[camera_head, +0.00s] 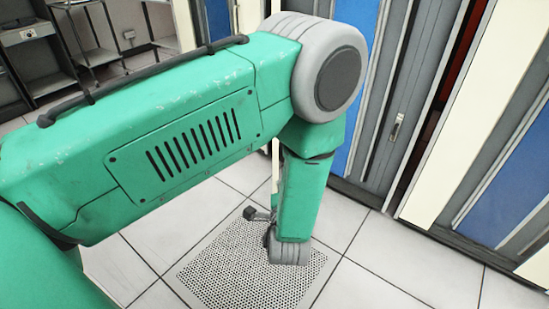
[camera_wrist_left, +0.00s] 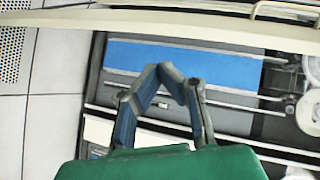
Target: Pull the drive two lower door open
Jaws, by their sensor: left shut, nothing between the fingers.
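My left gripper (camera_wrist_left: 168,74) shows in the left wrist view with its two fingers closed together at the tips and nothing between them. It is in front of a drive cabinet with a blue lower panel (camera_wrist_left: 185,66); I cannot tell whether the fingertips touch it. A long cream panel (camera_wrist_left: 150,22) with a curved handle (camera_wrist_left: 285,10) crosses the top of that view. I cannot tell for sure which panel is the drive two lower door. In the head view my green left arm hides much of the middle, and the left fingers are not clear. My right gripper is not visible.
Cabinets with blue panels (camera_head: 494,192) and a grey panel with a small latch (camera_head: 396,127) stand at the right. A perforated tile (camera_head: 240,275) lies in the white tiled floor (camera_head: 400,265). Metal shelving (camera_head: 95,55) is at the back left. Reels (camera_wrist_left: 308,112) show in the wrist view.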

